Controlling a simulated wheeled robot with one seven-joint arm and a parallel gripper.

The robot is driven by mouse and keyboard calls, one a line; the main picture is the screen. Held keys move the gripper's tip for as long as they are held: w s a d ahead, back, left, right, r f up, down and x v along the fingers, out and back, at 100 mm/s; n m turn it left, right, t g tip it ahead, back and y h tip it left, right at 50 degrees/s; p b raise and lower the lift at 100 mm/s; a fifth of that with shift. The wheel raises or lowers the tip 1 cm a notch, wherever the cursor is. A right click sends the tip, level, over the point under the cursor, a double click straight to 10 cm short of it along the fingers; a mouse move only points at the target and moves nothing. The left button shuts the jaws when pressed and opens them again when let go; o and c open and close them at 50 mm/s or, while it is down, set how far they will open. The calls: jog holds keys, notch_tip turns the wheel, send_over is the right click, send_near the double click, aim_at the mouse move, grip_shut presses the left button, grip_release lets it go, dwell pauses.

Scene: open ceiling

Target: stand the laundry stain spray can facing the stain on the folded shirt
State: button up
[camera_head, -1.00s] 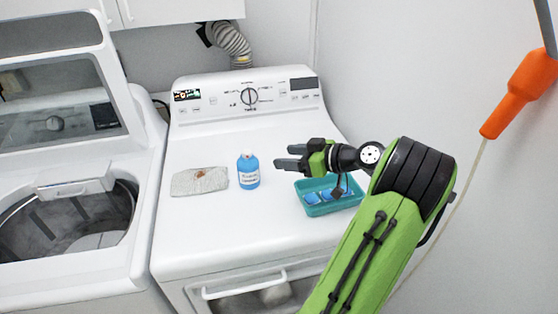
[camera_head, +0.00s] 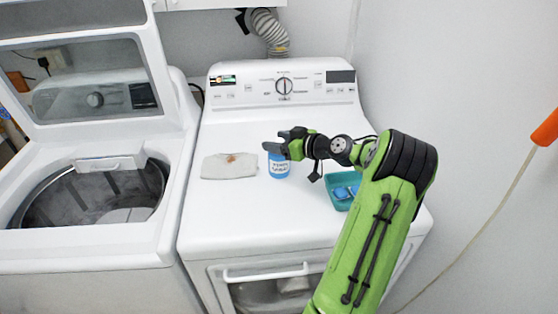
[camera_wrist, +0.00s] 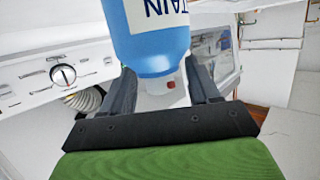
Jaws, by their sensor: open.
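The laundry stain spray can (camera_head: 279,168) is a blue can with a white label, upright on the white dryer top. In the head view its label faces the front and my gripper (camera_head: 278,142) hides its top. The folded shirt (camera_head: 216,168) is pale grey, lying flat left of the can, with a small brown stain (camera_head: 231,158) on it. In the wrist view the can (camera_wrist: 158,45) appears upside down, with a white top and a red spot. My open gripper (camera_wrist: 158,72) has one finger either side of this top; I cannot tell whether they touch it.
A teal tray (camera_head: 334,201) with blue items stands right of the can, under my arm. The dryer's control panel (camera_head: 300,88) rises behind. The open washer (camera_head: 95,200) is at left. The dryer top in front of the shirt and can is clear.

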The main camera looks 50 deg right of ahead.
jog(key=shift+s, duration=0.1)
jog(key=shift+c, duration=0.2)
grip_shut()
jog(key=shift+r, duration=0.1)
